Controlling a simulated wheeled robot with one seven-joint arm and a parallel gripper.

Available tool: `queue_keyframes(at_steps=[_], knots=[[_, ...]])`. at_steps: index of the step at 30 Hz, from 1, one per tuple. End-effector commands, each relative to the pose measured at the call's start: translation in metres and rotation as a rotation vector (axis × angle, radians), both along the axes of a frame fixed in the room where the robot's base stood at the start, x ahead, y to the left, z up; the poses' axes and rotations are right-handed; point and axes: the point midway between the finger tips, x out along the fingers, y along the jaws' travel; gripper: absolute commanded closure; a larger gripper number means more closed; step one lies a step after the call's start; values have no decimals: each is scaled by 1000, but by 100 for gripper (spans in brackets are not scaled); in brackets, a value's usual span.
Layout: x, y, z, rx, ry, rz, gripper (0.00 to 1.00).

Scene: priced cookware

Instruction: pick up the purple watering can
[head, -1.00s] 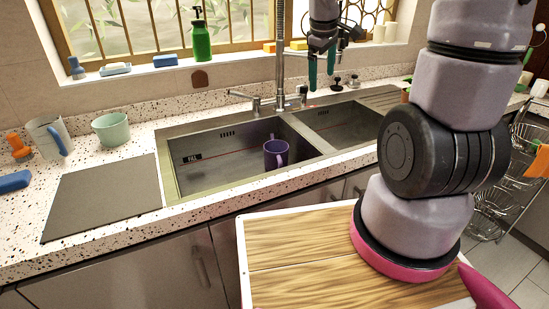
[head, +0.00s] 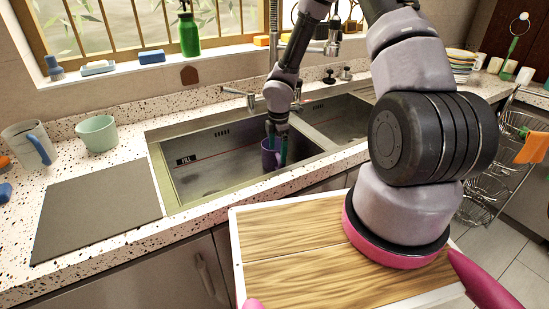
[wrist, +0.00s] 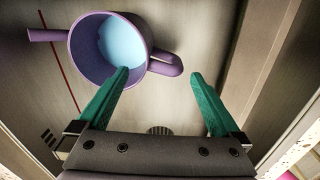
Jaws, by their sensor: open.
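The purple watering can (head: 268,160) stands in the left sink basin, partly covered by my gripper in the head view. In the wrist view the can (wrist: 76,58) is seen from above, with a light blue inside, its spout to the left and its handle (wrist: 170,66) to the right. My gripper (head: 277,142) points down into the basin at the can. It also shows in the wrist view (wrist: 160,73), open, with green fingers. The left fingertip overlaps the can's rim and the right one is beyond the handle. The handle appears between them; contact cannot be told.
The sink's rim (head: 225,197) and the divider surround the basin. A grey board (head: 95,205), a pale green cup (head: 97,134) and a white jug with a blue handle (head: 30,145) are on the counter at left. The faucet (head: 240,92) rises behind the sink.

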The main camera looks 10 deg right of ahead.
Motion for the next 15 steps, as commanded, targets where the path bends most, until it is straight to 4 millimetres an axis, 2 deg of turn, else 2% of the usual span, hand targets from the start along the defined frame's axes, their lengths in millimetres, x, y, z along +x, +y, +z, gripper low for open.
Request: queue_keyframes(at_steps=[3, 8, 15], knots=[[1, 0, -15, -1, 1, -1, 0], [0, 0, -26, 0, 1, -2, 0], [-1, -1, -62, -1, 1, -1, 0]])
